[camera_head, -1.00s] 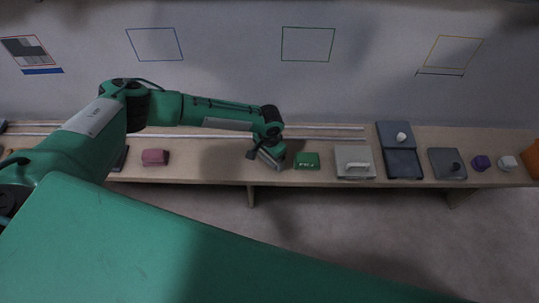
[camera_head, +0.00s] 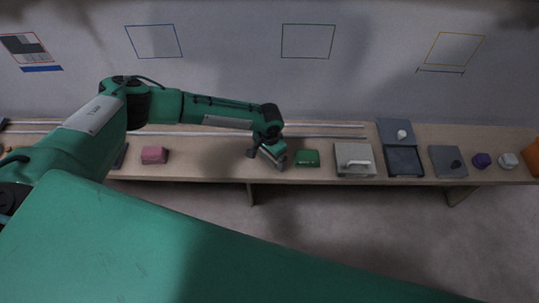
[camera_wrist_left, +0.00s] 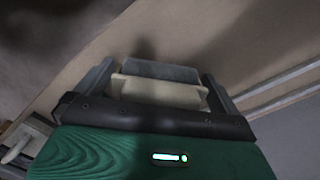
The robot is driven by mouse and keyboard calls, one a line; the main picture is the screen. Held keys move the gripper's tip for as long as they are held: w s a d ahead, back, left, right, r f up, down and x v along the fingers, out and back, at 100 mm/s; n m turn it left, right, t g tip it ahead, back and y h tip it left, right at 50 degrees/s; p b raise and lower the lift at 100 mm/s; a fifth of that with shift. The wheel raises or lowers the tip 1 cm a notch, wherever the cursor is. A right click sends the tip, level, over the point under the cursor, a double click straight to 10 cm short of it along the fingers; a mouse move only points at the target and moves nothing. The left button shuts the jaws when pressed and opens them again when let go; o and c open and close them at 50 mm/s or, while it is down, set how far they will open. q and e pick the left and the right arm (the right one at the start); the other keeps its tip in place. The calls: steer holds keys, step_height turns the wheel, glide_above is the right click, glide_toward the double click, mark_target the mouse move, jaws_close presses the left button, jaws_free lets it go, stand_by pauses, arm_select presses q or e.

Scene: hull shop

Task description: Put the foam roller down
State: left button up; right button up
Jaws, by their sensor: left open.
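My left gripper (camera_head: 268,158) is low over the front part of the workbench, just left of the green box. It is open. In the left wrist view its two fingers (camera_wrist_left: 155,85) stand apart on either side of a cream piece with a grey block behind it. I take the cream piece for the foam roller (camera_wrist_left: 160,92). It sits between the fingers, and I cannot tell whether it touches them or rests on the bench. In the head view it is mostly hidden by the gripper. My right gripper is not in view.
The workbench (camera_head: 215,172) runs along the wall. A green box (camera_head: 306,158) is close right of the gripper, then a white handled plate (camera_head: 354,160) and a dark tray (camera_head: 404,160). A pink block (camera_head: 154,155) lies left. Bare bench lies between pink block and gripper.

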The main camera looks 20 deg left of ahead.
arm_select(q)
steer(key=shift+f, duration=0.1)
steer(key=r, duration=0.6)
steer(key=shift+w+d+r, duration=0.25)
steer(key=shift+w+d, duration=0.05)
steer(key=shift+w, duration=0.1)
step_height(320, 180, up, 8)
steer(key=shift+f, duration=0.2)
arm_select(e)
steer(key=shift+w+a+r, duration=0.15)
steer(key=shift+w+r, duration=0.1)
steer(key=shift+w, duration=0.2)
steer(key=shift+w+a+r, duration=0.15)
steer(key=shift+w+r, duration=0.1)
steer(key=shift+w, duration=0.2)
